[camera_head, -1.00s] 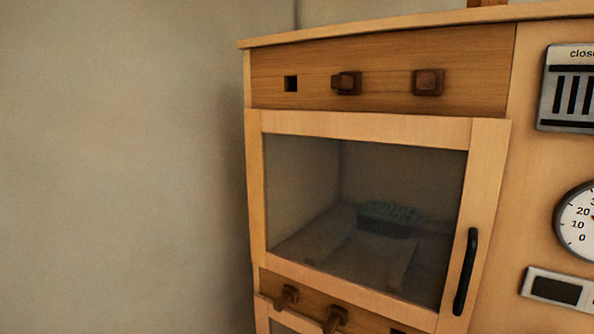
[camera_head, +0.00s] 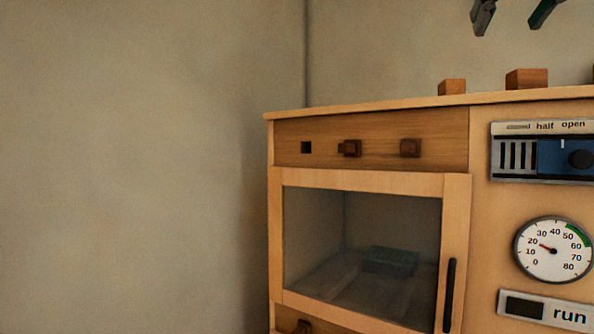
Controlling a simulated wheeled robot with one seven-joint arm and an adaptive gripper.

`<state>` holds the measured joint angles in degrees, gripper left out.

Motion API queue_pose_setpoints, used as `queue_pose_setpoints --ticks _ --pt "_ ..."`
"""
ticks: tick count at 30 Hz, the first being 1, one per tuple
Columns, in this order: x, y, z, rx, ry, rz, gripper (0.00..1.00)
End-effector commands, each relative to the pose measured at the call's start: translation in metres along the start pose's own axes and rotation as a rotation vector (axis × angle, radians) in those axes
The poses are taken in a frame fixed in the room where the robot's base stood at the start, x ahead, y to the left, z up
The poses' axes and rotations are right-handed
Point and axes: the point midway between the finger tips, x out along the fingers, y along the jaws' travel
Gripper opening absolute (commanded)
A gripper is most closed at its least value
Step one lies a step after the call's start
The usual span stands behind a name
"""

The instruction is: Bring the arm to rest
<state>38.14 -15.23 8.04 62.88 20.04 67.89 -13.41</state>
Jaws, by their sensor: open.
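My gripper (camera_head: 514,20) shows at the top right of the head view, only by its two dark fingertips. The fingers are apart with nothing between them. They hang in the air above the cabinet top, clear of the wooden blocks there. The rest of my gripper and the arm are out of the frame.
A wooden cabinet (camera_head: 456,218) has a shut glass door with a black handle (camera_head: 450,295). A dark green block (camera_head: 389,261) lies inside. Wooden blocks (camera_head: 526,79) stand on top. A slider panel (camera_head: 543,152) and a dial (camera_head: 553,250) are at right. Bare wall fills the left.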

Motion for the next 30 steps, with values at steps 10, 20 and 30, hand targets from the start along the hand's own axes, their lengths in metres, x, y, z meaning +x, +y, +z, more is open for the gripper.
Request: queue_pose_setpoints --ticks 10,20,30 --pt "0.021 -0.015 0.048 0.015 -0.084 -0.021 0.57" --pt "0.048 -0.042 0.154 0.017 -0.247 -0.056 0.57" --pt "0.064 -0.07 0.356 -0.05 -0.5 -0.106 0.57"
